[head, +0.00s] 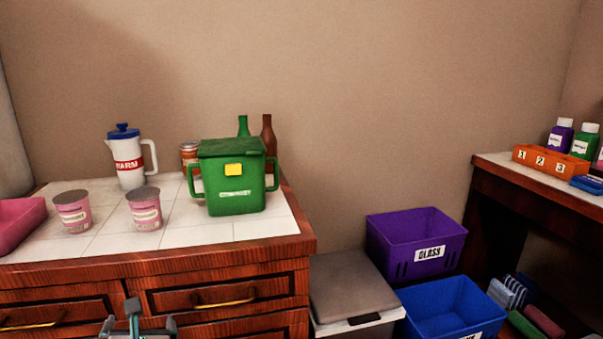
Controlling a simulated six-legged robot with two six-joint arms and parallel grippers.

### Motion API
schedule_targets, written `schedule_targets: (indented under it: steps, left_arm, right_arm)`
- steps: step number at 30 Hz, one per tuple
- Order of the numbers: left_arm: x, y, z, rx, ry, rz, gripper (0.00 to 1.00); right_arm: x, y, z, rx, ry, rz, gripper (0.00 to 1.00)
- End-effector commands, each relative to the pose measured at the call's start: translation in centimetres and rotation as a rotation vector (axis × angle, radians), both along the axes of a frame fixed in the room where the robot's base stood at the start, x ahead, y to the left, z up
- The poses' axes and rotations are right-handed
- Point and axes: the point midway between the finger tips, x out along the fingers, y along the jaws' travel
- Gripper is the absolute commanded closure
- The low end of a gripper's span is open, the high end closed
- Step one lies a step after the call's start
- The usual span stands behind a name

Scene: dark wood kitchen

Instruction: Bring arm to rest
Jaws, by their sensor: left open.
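My left gripper (138,327) shows at the bottom edge of the head view, low in front of the dark wood drawers (218,295). Its jaws are open and I see nothing between them. Only its tip part is in the picture; the rest of the arm is cut off below. It is apart from the items on the counter. My right gripper is not in view.
On the tiled counter (185,238) stand a green lidded bin (236,200), a white jug (128,162), two pink tubs (73,213), a can and bottles. Right of it are a grey-lidded bin (350,285), a purple GLASS crate (412,238), a blue crate (445,305) and a desk (500,167).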

Motion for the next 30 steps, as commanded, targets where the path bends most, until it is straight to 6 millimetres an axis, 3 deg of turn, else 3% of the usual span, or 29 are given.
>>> schedule_targets:
  steps: [1,4,8,12,15,18,21,29,30]
  left_arm:
    - [0.1,-0.4,-3.4,0.032,0.085,-0.038,0.00]
    - [-0.5,-1.8,-10.7,0.132,0.285,-0.171,0.00]
    - [-3.6,-4.7,-21.0,0.308,0.584,-0.472,0.00]
    - [-9.7,-8.8,-30.2,0.508,0.844,-0.936,0.00]
    - [-15.4,-12.2,-34.9,0.674,0.931,-1.367,0.00]
    - [-20.1,-15.1,-36.9,0.868,0.881,-1.784,0.00]
    - [-22.5,-16.7,-37.0,1.068,0.752,-2.072,0.00]
    - [-24.7,-18.0,-36.7,1.513,0.400,-2.477,0.00]
    - [-24.6,-17.9,-34.7,1.530,0.391,-2.481,0.00]
  right_arm:
    - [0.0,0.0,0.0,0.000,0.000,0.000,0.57]
    - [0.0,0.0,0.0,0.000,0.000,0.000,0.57]
    - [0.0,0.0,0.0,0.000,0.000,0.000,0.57]
    - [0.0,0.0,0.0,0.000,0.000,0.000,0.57]
    - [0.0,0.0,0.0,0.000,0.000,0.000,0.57]
    - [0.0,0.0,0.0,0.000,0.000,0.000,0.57]
    - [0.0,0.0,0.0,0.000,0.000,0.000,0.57]
    - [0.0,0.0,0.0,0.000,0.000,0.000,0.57]
    - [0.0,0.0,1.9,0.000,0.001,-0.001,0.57]
